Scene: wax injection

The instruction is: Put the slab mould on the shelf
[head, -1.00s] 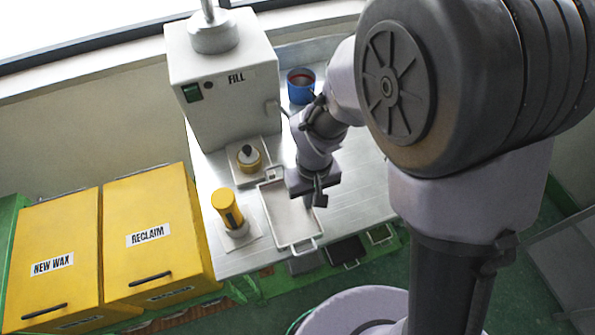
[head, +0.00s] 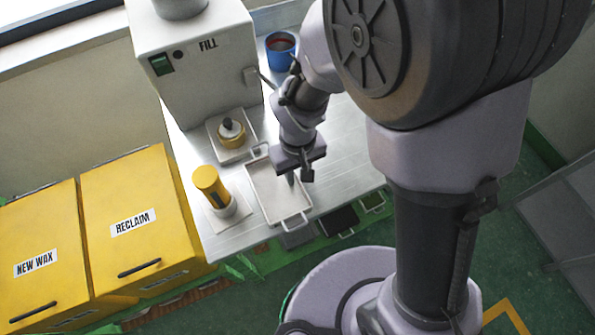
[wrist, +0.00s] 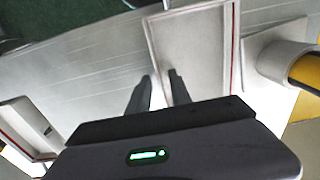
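The slab mould (head: 264,192), as I take it, is a shallow white rectangular pan with a handle at each end. It lies flat on the metal table, and its inside floor shows in the wrist view (wrist: 195,40). My gripper (head: 299,182) hangs over its right side in the head view. The shelf seems to be under the table's front edge, where a black tray (head: 339,221) with a handle shows.
A yellow cylinder (head: 207,183) in a white collar stands left of the pan. A blue cup (head: 281,58) is at the back. Yellow bins (head: 130,185) stand left. The table's right is clear.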

